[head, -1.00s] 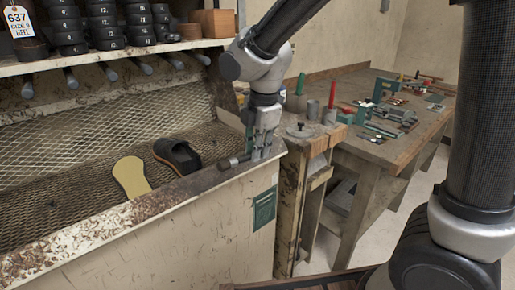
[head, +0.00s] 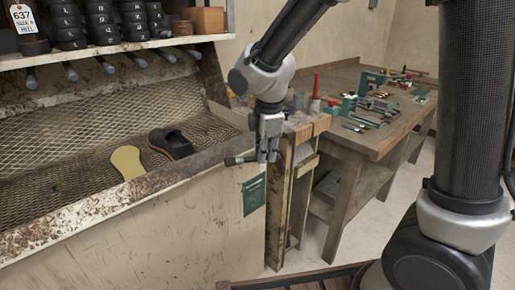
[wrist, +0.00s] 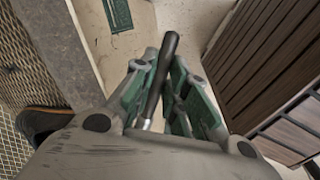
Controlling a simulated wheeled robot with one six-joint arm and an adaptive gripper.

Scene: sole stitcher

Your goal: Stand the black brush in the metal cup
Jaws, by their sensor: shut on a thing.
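The black brush (head: 238,161) is held roughly level in my gripper (head: 268,157), its dark end pointing left beside the bench's front ledge. In the wrist view the brush (wrist: 167,55) shows as a dark rod between the two green-padded fingers (wrist: 160,100). My gripper is shut on it. A small grey cylinder (head: 315,105), which may be the metal cup, stands on the narrow wooden stand behind and right of my gripper, near an upright red stick. I cannot make out its opening.
A yellow sole (head: 127,162) and a black shoe (head: 170,143) lie on the mesh bench at left. A workbench (head: 385,140) with several tools stands at back right. A slatted wooden surface (wrist: 270,65) lies right in the wrist view. Floor between is clear.

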